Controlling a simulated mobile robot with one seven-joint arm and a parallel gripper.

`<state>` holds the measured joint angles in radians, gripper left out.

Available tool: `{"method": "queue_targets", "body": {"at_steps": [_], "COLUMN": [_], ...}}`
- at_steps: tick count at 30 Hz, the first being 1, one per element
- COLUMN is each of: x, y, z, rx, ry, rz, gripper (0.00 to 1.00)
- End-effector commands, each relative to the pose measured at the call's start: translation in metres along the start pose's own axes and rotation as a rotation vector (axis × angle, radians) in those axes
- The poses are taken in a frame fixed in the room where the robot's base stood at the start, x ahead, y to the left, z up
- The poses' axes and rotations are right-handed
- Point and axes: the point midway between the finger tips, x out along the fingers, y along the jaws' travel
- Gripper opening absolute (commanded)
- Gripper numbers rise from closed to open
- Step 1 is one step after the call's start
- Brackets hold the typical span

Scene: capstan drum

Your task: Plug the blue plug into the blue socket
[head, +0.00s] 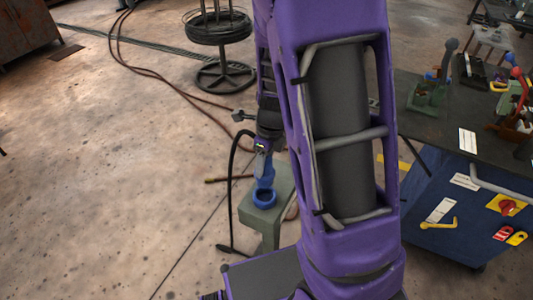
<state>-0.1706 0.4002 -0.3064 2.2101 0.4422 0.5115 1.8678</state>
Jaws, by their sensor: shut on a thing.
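My gripper (260,163) points down in the middle of the head view, left of my purple arm. It is shut on the blue plug (267,172), which shows just below the fingers. A black cable (231,190) arcs from the gripper's left side down to the floor. The blue socket (264,204), a round collar with a dark opening, sits on top of a grey-green stand (274,226). In this view the plug overlaps the back of the socket; I cannot tell whether they touch. The fingertips are small and partly hidden.
A dark workbench (433,122) with tools and a blue cabinet (444,215) stand on the right. A wire reel stand (222,75) is at the back. A reddish hose (157,75) crosses the floor.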

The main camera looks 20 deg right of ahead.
Motion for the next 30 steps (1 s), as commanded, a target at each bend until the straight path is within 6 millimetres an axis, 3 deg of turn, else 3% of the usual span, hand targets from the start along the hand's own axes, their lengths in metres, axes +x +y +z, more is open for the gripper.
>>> {"method": "queue_targets", "body": {"at_steps": [15,30], "x": [0.056,0.076], "y": [0.0,0.0], "z": [-0.007,-0.009], "rx": [0.001,0.0], "ry": [-0.001,0.0], "rz": [0.0,0.0], "gripper": [0.0,0.0]}}
